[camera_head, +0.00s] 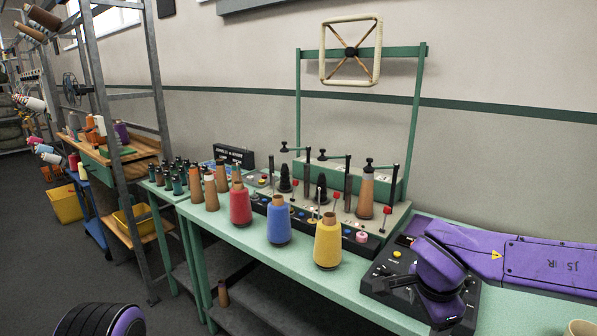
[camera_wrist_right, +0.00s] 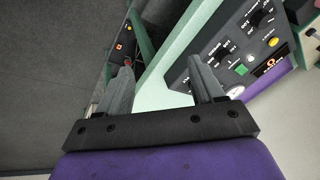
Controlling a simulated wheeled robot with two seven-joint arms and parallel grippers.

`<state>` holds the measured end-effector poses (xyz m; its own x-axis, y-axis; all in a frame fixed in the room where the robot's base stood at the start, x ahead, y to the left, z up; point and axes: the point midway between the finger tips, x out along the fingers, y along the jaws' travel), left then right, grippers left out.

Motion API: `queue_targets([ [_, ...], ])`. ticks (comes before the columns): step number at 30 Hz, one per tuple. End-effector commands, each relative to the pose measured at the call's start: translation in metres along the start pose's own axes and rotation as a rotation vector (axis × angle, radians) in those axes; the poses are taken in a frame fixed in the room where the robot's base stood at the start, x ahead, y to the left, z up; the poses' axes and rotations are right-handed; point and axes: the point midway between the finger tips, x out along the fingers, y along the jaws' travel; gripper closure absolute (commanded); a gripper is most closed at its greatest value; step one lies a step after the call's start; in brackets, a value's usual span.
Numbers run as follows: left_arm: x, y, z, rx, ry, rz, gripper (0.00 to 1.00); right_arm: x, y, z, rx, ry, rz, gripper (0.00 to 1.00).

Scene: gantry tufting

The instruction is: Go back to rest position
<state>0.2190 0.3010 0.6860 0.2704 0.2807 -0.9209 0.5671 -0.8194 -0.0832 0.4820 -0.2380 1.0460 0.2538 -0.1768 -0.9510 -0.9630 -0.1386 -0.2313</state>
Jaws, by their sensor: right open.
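My right gripper (camera_wrist_right: 160,76) is open and empty in the wrist view, its two grey fingers spread apart. It is over the front edge of the green table (camera_wrist_right: 178,68), with dark floor below the left finger. A black control panel (camera_wrist_right: 236,54) with knobs and buttons is beside the right finger; I cannot tell whether they touch. In the head view my purple right arm comes in from the right, and its wrist is over the control panel (camera_head: 392,262). A dark rounded part with a purple ring at the bottom left is mine. My left gripper is out of view.
Yellow (camera_head: 328,243), blue (camera_head: 278,222) and red (camera_head: 240,205) yarn cones stand on the green table (camera_head: 265,255). Behind them is a winding machine (camera_head: 352,222) with upright posts and a green frame. A grey metal rack (camera_head: 105,120) stands left. Open floor lies in front.

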Motion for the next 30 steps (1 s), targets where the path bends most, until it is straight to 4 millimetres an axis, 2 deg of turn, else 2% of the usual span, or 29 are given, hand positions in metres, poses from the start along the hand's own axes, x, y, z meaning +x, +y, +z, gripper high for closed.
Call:
queue_targets([
  [5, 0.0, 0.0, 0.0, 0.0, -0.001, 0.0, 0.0, 0.06, -0.003, -0.012, 0.081, 0.219, -0.147, 0.33],
  [8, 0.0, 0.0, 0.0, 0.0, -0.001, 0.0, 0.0, 0.115, 0.013, -0.008, 0.034, 0.321, -0.243, 0.33],
  [9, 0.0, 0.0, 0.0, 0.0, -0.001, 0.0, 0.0, 0.139, 0.026, -0.003, -0.013, 0.342, -0.275, 0.33],
  [11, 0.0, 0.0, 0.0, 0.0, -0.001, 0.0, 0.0, 0.174, 0.053, 0.008, -0.103, 0.345, -0.309, 0.33],
  [12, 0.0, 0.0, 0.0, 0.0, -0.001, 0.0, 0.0, 0.195, 0.074, 0.015, -0.172, 0.332, -0.317, 0.33],
  [14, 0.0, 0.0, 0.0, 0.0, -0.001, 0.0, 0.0, 0.221, 0.11, 0.026, -0.279, 0.298, -0.307, 0.33],
  [16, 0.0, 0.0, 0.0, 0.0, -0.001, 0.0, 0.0, 0.246, 0.157, 0.036, -0.408, 0.248, -0.27, 0.33],
  [18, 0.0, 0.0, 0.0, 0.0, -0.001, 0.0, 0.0, 0.263, 0.206, 0.042, -0.543, 0.197, -0.212, 0.33],
  [21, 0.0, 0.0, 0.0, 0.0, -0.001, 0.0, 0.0, 0.277, 0.27, 0.041, -0.728, 0.144, -0.111, 0.33],
  [24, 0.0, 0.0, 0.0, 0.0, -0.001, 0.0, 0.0, 0.282, 0.316, 0.033, -0.83, 0.129, -0.018, 0.33],
  [27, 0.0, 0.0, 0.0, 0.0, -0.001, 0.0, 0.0, 0.285, 0.341, 0.034, -0.877, 0.111, 0.031, 0.33],
  [30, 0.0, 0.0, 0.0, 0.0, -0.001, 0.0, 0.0, 0.286, 0.348, 0.035, -0.879, 0.102, 0.044, 0.33],
])
